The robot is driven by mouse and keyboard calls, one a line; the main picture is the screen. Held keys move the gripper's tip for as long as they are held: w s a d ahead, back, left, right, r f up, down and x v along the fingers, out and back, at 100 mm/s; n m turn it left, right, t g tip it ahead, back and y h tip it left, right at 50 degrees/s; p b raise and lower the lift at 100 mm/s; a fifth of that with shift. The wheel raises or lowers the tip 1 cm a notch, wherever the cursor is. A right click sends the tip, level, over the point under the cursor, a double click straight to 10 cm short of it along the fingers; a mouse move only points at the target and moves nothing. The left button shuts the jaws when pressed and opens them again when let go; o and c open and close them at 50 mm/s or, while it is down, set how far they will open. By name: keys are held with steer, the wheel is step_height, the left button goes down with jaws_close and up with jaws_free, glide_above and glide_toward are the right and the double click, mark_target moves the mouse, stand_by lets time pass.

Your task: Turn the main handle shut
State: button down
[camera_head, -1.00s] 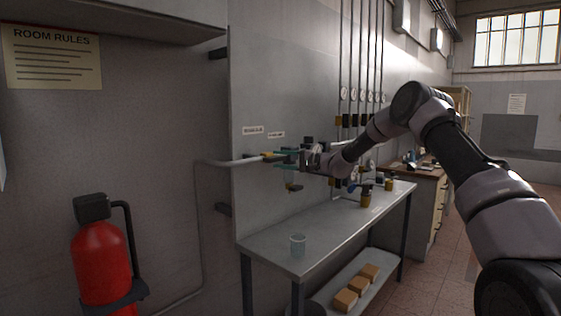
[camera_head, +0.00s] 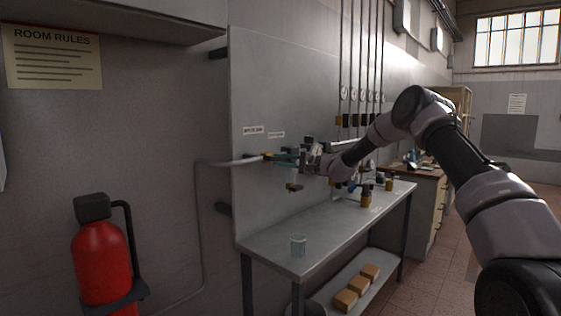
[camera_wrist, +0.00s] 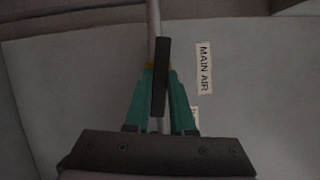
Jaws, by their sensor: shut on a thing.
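The main handle (camera_wrist: 161,80) is a black bar, seen in the wrist view between the green fingers of my gripper (camera_wrist: 160,72). It lies nearly along the grey pipe (camera_wrist: 154,18), at a slight tilt to it. A white MAIN AIR label (camera_wrist: 204,68) is on the panel beside it. My fingers are shut on the handle, one on each side. In the head view my gripper (camera_head: 284,158) is at the pipe (camera_head: 236,161) against the panel, below two small labels (camera_head: 263,132). There the fingers and wrist largely hide the handle.
Gauges (camera_head: 344,93) on vertical pipes are farther along the wall. A red extinguisher (camera_head: 101,262) is at left.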

steer(key=m, duration=0.2)
steer(key=m+t+y, duration=0.1)
steer(key=m, duration=0.1)
steer(key=shift+f+m, duration=0.2)
steer(key=shift+m, duration=0.2)
steer(key=m+t, duration=0.1)
steer(key=m, duration=0.1)
steer(key=m+t, duration=0.1)
steer(key=m, duration=0.1)
steer(key=shift+s+a+f+m+y, duration=0.1)
steer(key=shift+s+m+y, duration=0.05)
steer(key=shift+m+y, duration=0.15)
steer(key=shift+s+a+m+t+h, duration=0.1)
steer(key=shift+m+t+h, duration=0.2)
steer(key=shift+m+t, duration=1.05)
steer(key=shift+d+m+t+h, duration=0.1)
steer(key=shift+m+t+h, duration=0.25)
steer(key=shift+m, duration=1.9)
steer(key=shift+s+a+m+t+h, duration=0.1)
steer(key=shift+m+t+h, duration=0.15)
steer(key=shift+m+t, duration=1.1)
steer(key=shift+w+m+g, duration=0.1)
steer(key=shift+m+g, duration=0.15)
steer(key=shift+m, duration=0.5)
steer(key=c, duration=0.8)
jaws_free()
steer(key=shift+o, duration=0.2)
